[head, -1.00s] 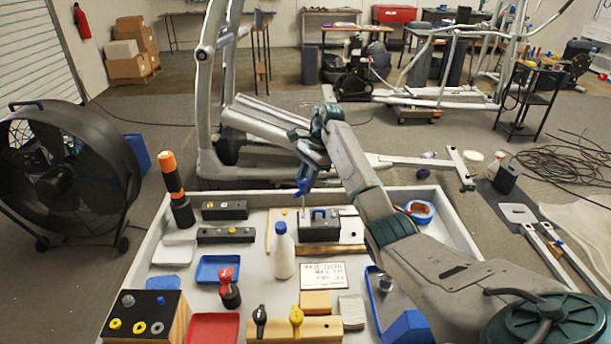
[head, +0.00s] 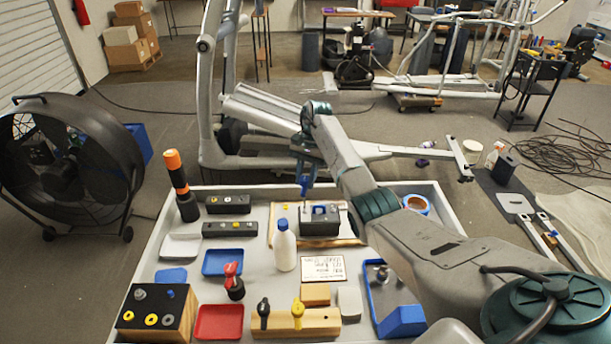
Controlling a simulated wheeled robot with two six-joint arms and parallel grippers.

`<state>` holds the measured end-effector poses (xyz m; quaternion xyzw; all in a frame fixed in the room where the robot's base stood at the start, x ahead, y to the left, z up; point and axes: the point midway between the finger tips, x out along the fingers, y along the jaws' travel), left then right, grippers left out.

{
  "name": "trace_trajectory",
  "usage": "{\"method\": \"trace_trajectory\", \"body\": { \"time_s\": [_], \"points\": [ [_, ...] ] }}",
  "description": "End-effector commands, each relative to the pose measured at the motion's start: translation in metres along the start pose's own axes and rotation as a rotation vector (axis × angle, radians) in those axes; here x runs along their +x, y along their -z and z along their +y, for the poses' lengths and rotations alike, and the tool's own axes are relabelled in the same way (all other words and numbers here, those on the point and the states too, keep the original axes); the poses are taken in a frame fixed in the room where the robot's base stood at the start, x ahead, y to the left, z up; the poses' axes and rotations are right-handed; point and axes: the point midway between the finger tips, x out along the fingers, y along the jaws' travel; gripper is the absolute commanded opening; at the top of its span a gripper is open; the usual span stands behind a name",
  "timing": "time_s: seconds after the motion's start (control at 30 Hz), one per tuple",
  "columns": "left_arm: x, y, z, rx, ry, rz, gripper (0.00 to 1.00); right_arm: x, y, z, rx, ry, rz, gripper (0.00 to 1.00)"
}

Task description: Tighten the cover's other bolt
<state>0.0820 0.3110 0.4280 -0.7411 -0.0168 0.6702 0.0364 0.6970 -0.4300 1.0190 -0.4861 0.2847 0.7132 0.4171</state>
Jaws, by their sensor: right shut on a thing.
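My right gripper (head: 305,171) is shut on a blue-handled driver (head: 305,185), held upright with its thin shaft pointing down. The shaft comes down at the left side of a small dark box (head: 320,224) with a blue part on top. The box stands on a light wooden board in the grey tray. The shaft's tip is too small to tell whether it touches a bolt. No cover bolt can be made out clearly. My left gripper is not in view.
The grey tray (head: 148,262) holds a white bottle (head: 285,250), a black-and-orange cylinder (head: 181,186), a red-topped bottle (head: 233,281), a blue tray (head: 221,263) and a red tray (head: 219,322). A grey elliptical machine (head: 208,90) stands behind it. A large fan (head: 65,170) stands at left.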

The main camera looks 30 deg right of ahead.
Motion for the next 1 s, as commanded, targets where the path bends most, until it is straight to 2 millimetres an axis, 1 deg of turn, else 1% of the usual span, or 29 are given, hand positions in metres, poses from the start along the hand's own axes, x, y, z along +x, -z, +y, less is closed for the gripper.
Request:
{"method": "trace_trajectory", "body": {
  "time_s": [0.47,0.8,1.0],
  "points": [
    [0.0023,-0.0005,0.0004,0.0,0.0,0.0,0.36,0.0014,0.001,0.0001,0.002,0.001,0.001,0.0],
    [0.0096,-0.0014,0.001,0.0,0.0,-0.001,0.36,0.0086,0.0035,0.0001,0.003,0.001,0.001,0.0],
    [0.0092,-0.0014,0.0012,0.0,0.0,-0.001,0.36,0.0083,0.0033,0.0001,0.002,0.002,0.001,0.0]
  ]
}}
